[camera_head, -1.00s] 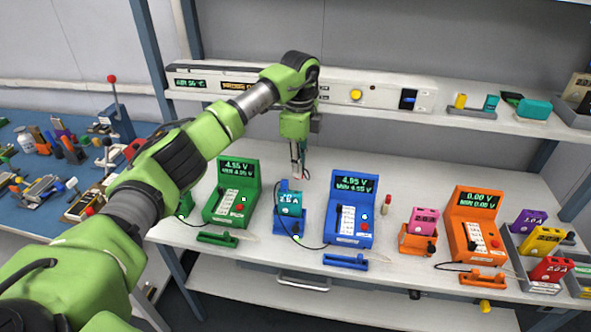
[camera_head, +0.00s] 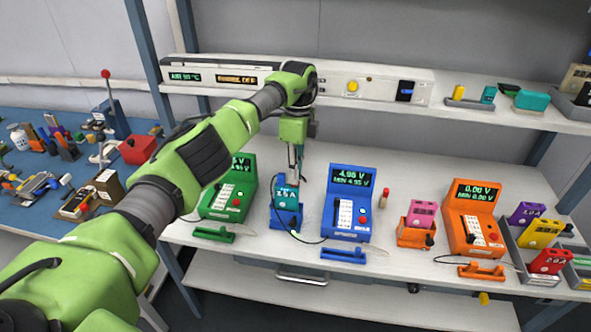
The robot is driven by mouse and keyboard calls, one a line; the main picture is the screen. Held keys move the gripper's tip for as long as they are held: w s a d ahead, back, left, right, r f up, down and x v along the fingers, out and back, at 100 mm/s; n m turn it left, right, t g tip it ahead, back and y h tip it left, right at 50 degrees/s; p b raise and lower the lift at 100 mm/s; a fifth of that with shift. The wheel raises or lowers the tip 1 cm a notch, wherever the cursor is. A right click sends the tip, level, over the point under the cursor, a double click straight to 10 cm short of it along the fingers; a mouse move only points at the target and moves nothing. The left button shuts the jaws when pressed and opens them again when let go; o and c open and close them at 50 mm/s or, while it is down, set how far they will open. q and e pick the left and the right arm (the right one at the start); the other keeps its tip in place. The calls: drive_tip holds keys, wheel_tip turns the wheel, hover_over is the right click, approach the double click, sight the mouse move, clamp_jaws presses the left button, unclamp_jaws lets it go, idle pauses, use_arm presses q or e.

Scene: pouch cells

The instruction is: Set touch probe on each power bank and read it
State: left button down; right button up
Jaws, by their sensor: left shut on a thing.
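My left gripper (camera_head: 294,172) is shut on a thin, dark and light piece that looks like a touch probe. It points down at the top of the teal power bank (camera_head: 287,198), which stands upright in a blue cradle (camera_head: 286,222). Whether the tip touches the bank is too small to tell. A thin black cable loops from the cradle area towards the blue meter (camera_head: 348,203), which reads about 4.9 V. The pink power bank (camera_head: 421,213) stands in an orange cradle (camera_head: 414,237) beside the orange meter (camera_head: 471,217), which reads 0.00 V. My right gripper is out of view.
The green meter (camera_head: 230,196) is partly behind my left arm. Green (camera_head: 213,234), blue (camera_head: 343,255) and orange (camera_head: 482,271) holders lie along the front edge. Purple (camera_head: 525,213), yellow (camera_head: 541,234) and red (camera_head: 551,261) banks stand in a grey rack at right. A shelf (camera_head: 440,112) runs behind.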

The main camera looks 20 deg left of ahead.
use_arm(q)
drive_tip(key=shift+s+f, duration=0.1)
drive_tip(key=shift+f, duration=0.4)
idle(0.6)
idle(1.6)
drive_tip(key=shift+w+r+p, duration=0.2)
drive_tip(key=shift+r+p, duration=0.75)
drive_tip(key=shift+r, duration=0.6)
drive_tip(key=shift+w+r+p, duration=0.2)
drive_tip(key=shift+r+p, duration=0.75)
drive_tip(key=shift+r, duration=0.55)
